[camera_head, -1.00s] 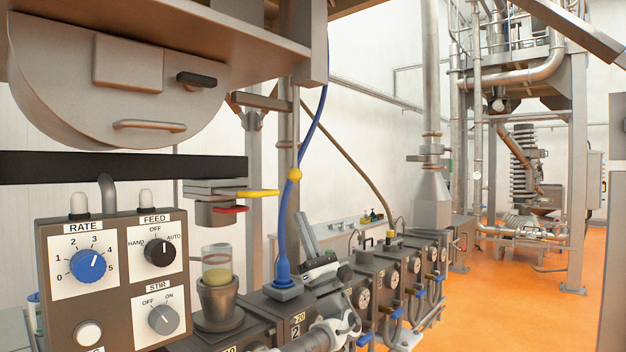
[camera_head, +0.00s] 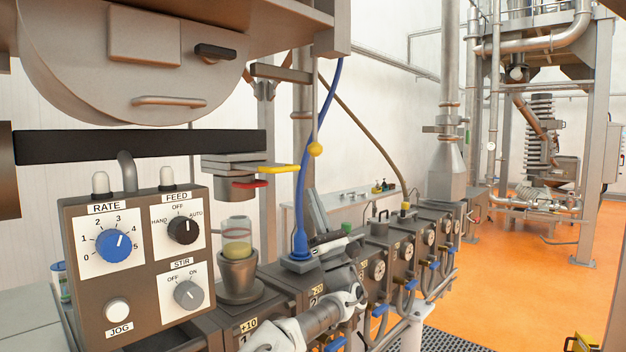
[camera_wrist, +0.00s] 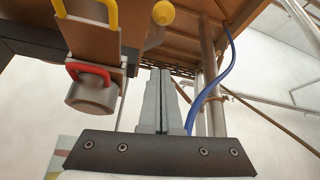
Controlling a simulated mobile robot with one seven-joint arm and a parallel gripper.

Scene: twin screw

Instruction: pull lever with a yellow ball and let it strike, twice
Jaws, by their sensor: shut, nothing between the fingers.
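The yellow ball (camera_head: 315,149) shows in front of the blue hose, to the right of the yellow handle. It also shows at the top of the wrist view (camera_wrist: 163,13), beyond my fingertips. Its lever arm is mostly hidden, so I cannot tell its full shape. My gripper (camera_head: 313,193) is below the ball in the head view, fingers pointing up. In the wrist view my gripper (camera_wrist: 160,72) has its two grey fingers together and empty, apart from the ball.
A yellow handle (camera_head: 275,169) and a red handle (camera_head: 250,184) project left of the ball, above a glass cup (camera_head: 237,236). A control box (camera_head: 138,262) stands at left. A blue hose (camera_head: 301,205) rises behind my gripper. A row of gauged units (camera_head: 400,245) runs away to the right.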

